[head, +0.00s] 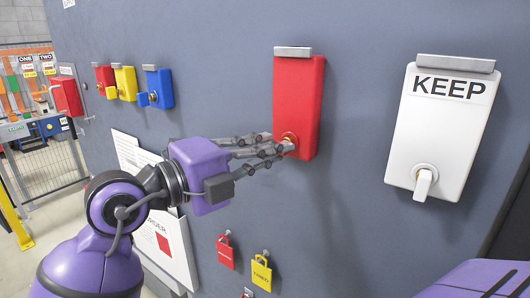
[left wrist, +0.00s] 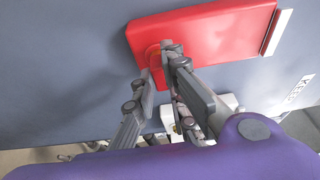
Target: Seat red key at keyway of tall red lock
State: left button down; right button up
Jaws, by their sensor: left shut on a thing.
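The tall red lock (head: 297,95) is mounted on the grey wall panel, with a brass-ringed keyway (head: 290,139) near its lower end. My left gripper (head: 284,149) reaches in from the left, its fingertips at that keyway. It is shut on the red key, which the fingers mostly hide. In the left wrist view the fingertips (left wrist: 170,62) are close together against the lower part of the red lock (left wrist: 205,42). I cannot tell how deep the key sits in the keyway. My right gripper is out of view.
A white KEEP lock (head: 440,125) with a white key hangs to the right. Small red, yellow (head: 125,84) and blue (head: 158,88) locks are at the far left.

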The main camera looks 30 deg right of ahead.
pick_arm(q)
jog(key=c, duration=1.7)
grip_release()
jog(key=a, duration=0.8)
jog(key=s+a, duration=0.1)
jog(key=a, duration=0.3)
jog(key=shift+s, duration=0.1)
